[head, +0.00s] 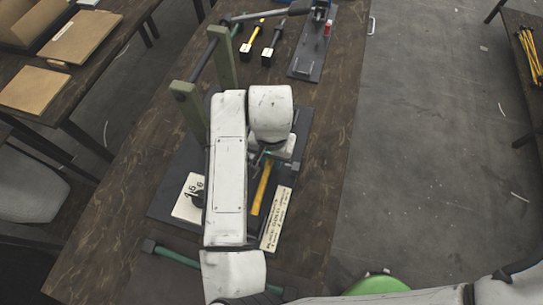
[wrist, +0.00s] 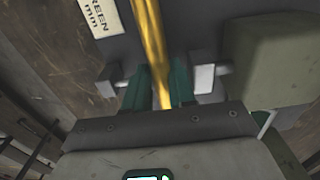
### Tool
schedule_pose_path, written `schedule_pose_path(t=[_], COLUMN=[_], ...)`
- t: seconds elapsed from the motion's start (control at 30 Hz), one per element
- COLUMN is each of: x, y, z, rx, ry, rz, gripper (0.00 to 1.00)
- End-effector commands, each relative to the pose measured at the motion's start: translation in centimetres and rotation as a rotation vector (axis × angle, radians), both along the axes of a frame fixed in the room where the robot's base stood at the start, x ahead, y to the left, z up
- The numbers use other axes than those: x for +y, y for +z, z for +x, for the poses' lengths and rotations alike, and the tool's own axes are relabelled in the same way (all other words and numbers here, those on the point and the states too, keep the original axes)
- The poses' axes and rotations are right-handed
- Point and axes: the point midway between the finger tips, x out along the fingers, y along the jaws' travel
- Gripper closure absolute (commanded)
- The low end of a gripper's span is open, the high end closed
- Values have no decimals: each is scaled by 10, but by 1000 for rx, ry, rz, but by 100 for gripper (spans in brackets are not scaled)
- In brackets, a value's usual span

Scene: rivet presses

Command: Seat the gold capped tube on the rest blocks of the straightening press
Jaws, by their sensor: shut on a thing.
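The gold tube (head: 262,187) lies over the dark base of the straightening press (head: 164,200), its far end under my wrist. My gripper (head: 267,158) is shut on it near that end; my arm partly hides the hold. In the wrist view the gold tube (wrist: 150,40) runs from the top edge down between the dark green pieces at my gripper (wrist: 163,90). Its caps are not clear. The press has olive green posts (head: 190,115) joined by a dark bar. I cannot tell the rest blocks apart, nor whether the tube touches them.
A printed card (head: 277,220) lies right of the tube, and a numbered card (head: 188,198) to its left. A green tube (head: 177,257) lies at the table's front. The table's right strip (head: 325,150) is clear.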

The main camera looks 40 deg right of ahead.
Motion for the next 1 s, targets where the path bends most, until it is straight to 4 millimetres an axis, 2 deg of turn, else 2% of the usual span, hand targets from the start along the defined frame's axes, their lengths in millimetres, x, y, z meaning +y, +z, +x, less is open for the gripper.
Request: schedule_pose_path(t=[0.8, 0.83, 1.0], x=[0, 0, 0], y=[-10, -10, -10], z=[0, 0, 0], rx=[0, 0, 0], ry=[0, 0, 0], rz=[0, 0, 0], gripper=[100, 74, 57])
